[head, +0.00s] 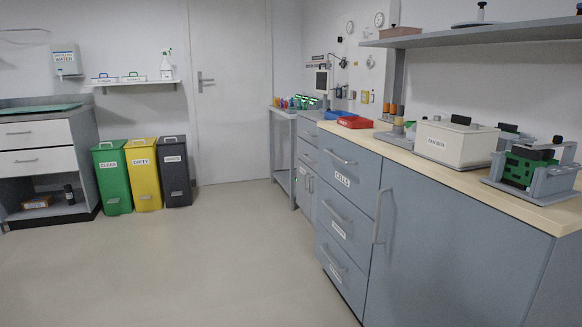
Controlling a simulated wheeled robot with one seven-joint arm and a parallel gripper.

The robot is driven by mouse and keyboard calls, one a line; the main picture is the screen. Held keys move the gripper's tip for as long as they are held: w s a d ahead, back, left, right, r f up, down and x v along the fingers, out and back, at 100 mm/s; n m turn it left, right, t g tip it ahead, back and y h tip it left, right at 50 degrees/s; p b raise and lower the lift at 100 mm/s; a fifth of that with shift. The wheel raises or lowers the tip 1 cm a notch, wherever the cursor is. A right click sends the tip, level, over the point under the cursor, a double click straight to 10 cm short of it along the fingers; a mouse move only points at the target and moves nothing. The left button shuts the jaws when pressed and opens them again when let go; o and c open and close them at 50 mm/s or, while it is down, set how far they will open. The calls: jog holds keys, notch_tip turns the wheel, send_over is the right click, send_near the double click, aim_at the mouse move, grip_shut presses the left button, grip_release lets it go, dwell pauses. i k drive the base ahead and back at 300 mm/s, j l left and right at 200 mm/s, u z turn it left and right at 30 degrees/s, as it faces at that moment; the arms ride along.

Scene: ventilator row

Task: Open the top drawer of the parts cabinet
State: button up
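The blue-grey cabinet under the long counter stands at the right in the head view. It has a stack of drawers with bar handles and white labels. Its top drawer (346,166) carries a label that seems to read "CELLS", and its bar handle (339,157) is in plain view. The drawer looks shut, flush with the drawers below. I see no label that reads parts cabinet. Another blue-grey cabinet (307,158) with drawers stands farther back along the same row. My gripper is not in this view.
The counter (408,150) bears a white fan box (452,145), a green circuit board in a holder (520,168) and a red tray (354,122). Green (112,180), yellow (145,175) and dark (175,172) bins stand by the far wall. The floor (200,260) before the cabinet is clear.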

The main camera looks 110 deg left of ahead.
aim_at(354, 170)
jog(key=u, duration=3.5)
jog(key=i+j, duration=0.15)
jog(key=i, duration=0.45)
jog(key=i+j+u, duration=0.15)
jog(key=i, duration=0.4)
